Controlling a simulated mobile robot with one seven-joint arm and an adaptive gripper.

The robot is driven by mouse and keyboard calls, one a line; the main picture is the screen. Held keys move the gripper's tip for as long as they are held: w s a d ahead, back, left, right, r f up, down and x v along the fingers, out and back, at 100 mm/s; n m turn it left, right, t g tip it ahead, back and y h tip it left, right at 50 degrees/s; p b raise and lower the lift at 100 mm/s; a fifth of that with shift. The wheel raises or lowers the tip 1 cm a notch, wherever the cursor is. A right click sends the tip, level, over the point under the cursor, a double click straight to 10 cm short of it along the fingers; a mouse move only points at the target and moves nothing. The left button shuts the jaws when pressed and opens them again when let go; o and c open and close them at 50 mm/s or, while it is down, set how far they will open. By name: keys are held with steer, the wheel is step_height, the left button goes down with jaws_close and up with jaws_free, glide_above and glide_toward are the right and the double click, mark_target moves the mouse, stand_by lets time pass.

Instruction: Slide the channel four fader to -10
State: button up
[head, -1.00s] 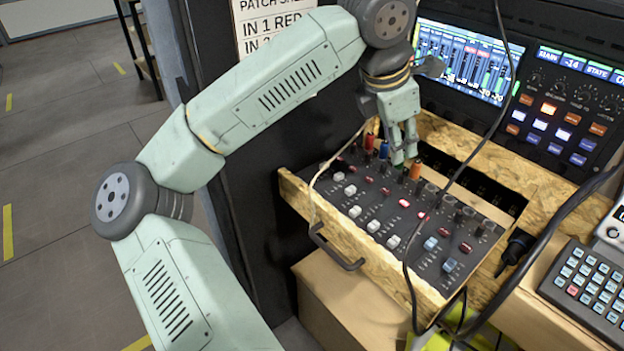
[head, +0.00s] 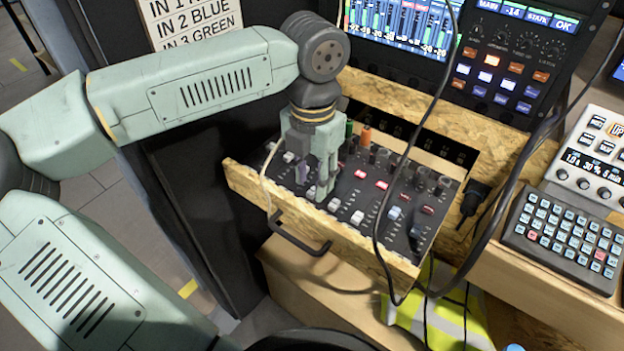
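The mixer (head: 345,232) sits in a wooden drawer, with a row of fader caps along its front half. The finger gap is not clear.
Coloured knobs (head: 365,135) stand behind the faders. A black cable (head: 385,190) hangs across the mixer's right part, and a pale one runs at its left. The drawer handle (head: 300,238) juts forward. A button keypad (head: 562,240) lies to the right, under a screen panel.

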steer(key=shift+f, duration=1)
steer(key=shift+c, duration=0.2)
jaws_close()
